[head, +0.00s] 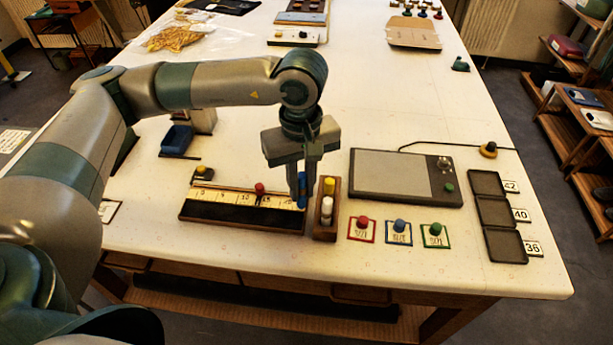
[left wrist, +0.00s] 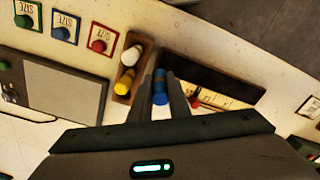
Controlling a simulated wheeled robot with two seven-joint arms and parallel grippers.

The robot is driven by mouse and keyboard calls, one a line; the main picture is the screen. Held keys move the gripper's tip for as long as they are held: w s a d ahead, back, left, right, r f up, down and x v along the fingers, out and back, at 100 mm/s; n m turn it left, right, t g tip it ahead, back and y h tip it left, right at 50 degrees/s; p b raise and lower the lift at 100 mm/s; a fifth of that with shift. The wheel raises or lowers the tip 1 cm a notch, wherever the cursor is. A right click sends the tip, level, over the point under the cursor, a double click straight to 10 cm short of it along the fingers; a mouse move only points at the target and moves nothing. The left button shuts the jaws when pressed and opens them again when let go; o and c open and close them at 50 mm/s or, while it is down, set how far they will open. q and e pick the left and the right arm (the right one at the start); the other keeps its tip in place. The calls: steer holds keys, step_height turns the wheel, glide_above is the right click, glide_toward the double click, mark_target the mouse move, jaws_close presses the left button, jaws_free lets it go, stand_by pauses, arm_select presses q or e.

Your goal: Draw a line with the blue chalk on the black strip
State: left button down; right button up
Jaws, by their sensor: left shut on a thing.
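My left gripper (head: 303,192) is shut on the blue chalk (head: 302,184), which points down between its fingers. In the left wrist view the blue chalk (left wrist: 160,86) shows between the two fingertips. The black strip (head: 240,214) lies along the front of a board with a yellow ruler (head: 225,198). The chalk is at the strip's right end; I cannot tell if its tip touches the board. The wooden chalk holder (head: 324,233) stands just right, with a yellow chalk (head: 329,186) and a white chalk (head: 326,207) in it. My right gripper is not in view.
A red knob (head: 259,188) stands on the ruler. Red, blue and green knobs on size cards (head: 399,233) lie right of the holder. A grey tablet (head: 400,177) and dark square trays (head: 494,211) lie farther right. The table (head: 380,100) behind is largely clear.

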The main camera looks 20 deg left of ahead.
arm_select(q)
steer(key=m, duration=0.1)
steer(key=s+f+m, duration=0.1)
steer(key=m, duration=0.3)
steer(key=shift+s+a+f, duration=0.15)
steer(key=shift+a+f, duration=0.05)
steer(key=shift+a, duration=0.1)
steer(key=m, duration=0.2)
steer(key=s+m, duration=0.1)
steer(key=m, duration=0.1)
steer(key=shift+a+f, duration=0.15)
steer(key=shift+f, duration=0.2)
